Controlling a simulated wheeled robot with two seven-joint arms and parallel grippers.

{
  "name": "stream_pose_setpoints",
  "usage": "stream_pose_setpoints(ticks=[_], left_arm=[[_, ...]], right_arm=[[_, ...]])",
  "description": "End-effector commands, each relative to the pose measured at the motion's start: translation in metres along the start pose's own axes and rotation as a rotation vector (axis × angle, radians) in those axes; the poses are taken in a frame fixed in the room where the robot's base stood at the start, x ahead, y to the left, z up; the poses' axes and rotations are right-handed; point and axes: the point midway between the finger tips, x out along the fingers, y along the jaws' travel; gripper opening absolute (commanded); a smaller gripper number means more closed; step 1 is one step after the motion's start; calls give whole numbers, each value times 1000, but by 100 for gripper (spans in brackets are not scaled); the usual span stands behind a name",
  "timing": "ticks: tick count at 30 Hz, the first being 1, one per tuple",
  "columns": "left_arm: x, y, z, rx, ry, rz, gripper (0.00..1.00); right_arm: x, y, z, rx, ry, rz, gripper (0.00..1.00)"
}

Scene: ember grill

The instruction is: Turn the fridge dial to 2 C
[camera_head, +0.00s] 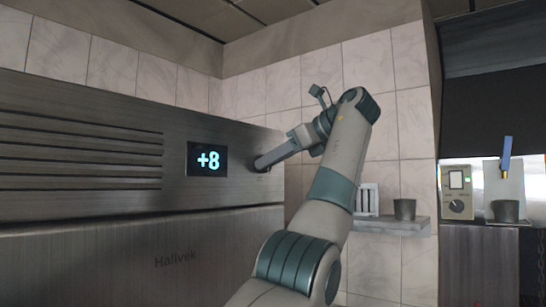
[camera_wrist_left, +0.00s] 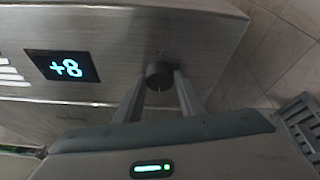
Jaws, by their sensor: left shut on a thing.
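The fridge (camera_head: 100,225) is brushed metal with a slotted vent at the left. Its display (camera_head: 207,159) glows "+8", and the same display (camera_wrist_left: 62,66) shows in the left wrist view. The dial (camera_wrist_left: 159,75) is a small dark round knob to the right of the display. My left gripper (camera_head: 262,165) reaches the panel there, its fingers on either side of the knob; in the left wrist view the fingers (camera_wrist_left: 160,84) are shut on the dial. In the head view the gripper mostly hides the dial. My right gripper is not in view.
A small wall shelf (camera_head: 390,224) right of my arm holds a grey cup (camera_head: 404,209) and a white slotted item (camera_head: 367,199). A device with a knob (camera_head: 457,193) and a dispenser with a blue handle (camera_head: 506,153) stand at the far right.

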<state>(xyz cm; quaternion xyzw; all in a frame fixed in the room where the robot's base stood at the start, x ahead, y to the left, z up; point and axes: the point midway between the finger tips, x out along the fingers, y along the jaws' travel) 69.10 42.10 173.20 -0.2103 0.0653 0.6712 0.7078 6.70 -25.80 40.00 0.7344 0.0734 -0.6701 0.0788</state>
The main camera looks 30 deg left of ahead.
Motion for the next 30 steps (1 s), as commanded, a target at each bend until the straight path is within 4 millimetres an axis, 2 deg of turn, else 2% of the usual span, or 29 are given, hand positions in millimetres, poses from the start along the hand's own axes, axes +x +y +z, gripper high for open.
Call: stream_pose_setpoints(ticks=[15,16,18,30], left_arm=[[1,0,-2,31,0,14,13],[1,0,-2,31,0,14,38],[1,0,-2,31,0,14,54],[-2,0,-1,29,-2,12,54]], right_arm=[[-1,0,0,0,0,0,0],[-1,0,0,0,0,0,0],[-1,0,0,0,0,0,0],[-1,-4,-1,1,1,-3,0]])
